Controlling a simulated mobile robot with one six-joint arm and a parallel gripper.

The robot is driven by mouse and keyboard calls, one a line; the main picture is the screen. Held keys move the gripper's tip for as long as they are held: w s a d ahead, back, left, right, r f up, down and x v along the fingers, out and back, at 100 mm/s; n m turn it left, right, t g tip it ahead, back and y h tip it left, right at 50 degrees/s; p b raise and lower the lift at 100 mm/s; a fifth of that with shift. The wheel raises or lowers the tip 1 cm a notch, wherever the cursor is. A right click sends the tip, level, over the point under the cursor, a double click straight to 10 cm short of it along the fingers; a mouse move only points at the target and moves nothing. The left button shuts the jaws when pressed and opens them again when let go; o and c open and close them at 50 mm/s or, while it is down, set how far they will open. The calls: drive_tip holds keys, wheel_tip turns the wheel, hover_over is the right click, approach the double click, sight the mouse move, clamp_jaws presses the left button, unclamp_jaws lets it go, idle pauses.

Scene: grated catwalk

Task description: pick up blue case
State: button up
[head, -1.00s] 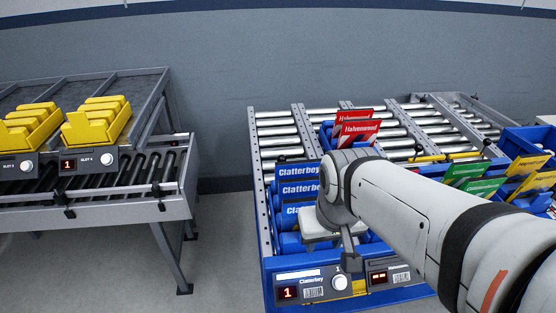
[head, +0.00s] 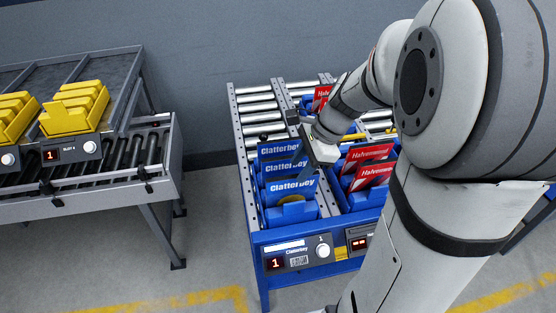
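Several blue cases marked "Clatterbey" (head: 291,188) stand upright one behind another in the left blue bin (head: 262,238) of the right-hand rack. My gripper (head: 303,148) is above the right side of this row, near the back cases, pointing down and to the left. Its fingers are small and partly hidden by the wrist, so I cannot tell whether they are open or touching a case. I see no case lifted out of the row.
Red "Halvemond" cases (head: 370,165) stand in the bin just right of the blue ones. Rollers (head: 262,105) lie behind the bins. A left rack (head: 110,175) holds yellow bins (head: 75,110), with a floor gap between the racks. My arm covers much of the right side.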

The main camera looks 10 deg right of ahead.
hover_over(289, 197)
wheel_tip(289, 197, down, 7)
drive_tip(key=shift+f, duration=0.1)
drive_tip(key=shift+f, duration=0.25)
idle(0.6)
clamp_jaws()
idle(0.4)
